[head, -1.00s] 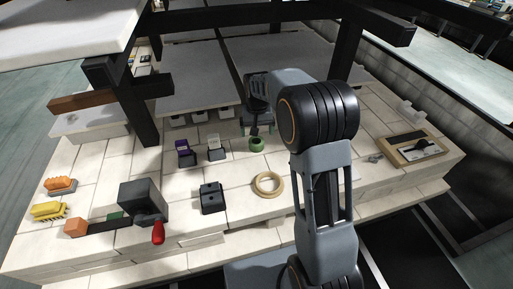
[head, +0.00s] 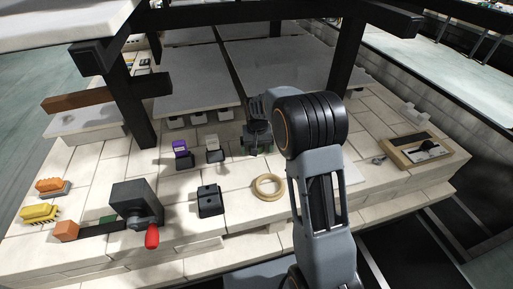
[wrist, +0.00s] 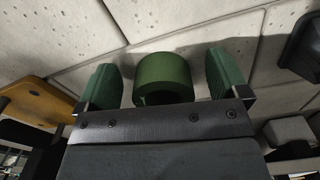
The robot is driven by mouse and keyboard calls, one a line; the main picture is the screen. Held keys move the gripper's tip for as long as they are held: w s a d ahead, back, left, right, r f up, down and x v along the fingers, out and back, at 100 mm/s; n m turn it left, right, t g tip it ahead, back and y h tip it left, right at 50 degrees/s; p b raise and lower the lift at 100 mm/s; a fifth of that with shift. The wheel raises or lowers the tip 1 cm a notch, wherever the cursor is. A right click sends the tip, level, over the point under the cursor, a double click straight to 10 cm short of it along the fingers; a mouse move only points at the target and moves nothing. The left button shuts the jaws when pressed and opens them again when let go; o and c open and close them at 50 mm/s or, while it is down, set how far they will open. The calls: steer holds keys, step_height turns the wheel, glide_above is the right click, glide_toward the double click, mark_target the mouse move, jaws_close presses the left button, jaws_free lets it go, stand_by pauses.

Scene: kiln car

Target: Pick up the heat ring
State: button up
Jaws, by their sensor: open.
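The heat ring, a short thick green ring (wrist: 164,72), lies on the pale bricks in the wrist view. My gripper (wrist: 165,88) is open, with one green-padded finger on each side of the ring.
A purple-topped block (head: 181,149), a white-topped block (head: 213,146) and a black block (head: 210,200) stand to the left. Black posts (head: 132,100) and beams frame the deck.

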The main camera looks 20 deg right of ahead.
steer(key=c, duration=1.1)
steer(key=shift+r, duration=0.1)
